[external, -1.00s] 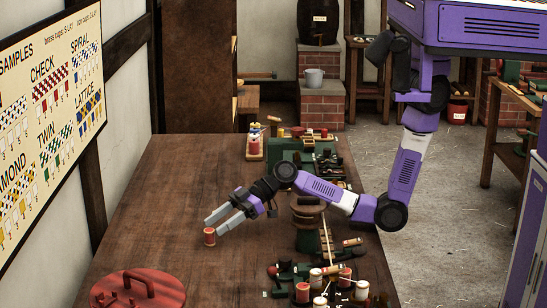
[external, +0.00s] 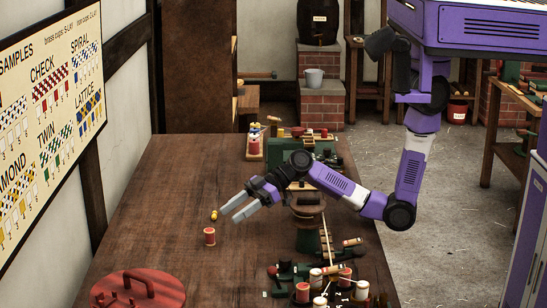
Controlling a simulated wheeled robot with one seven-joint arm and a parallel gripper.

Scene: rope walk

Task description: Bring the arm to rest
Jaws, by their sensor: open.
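My gripper (external: 230,211) is open and empty above the wooden table (external: 170,190). Its fingers point left and down. A red spool (external: 209,236) stands upright on the table just below and left of the fingertips, apart from them.
A red round lid (external: 139,290) with a handle lies at the table's front left. Several spools and tools (external: 320,283) crowd the front right. A green block (external: 285,147) and a spool tray (external: 254,150) stand behind my gripper. The table's left half is mostly clear.

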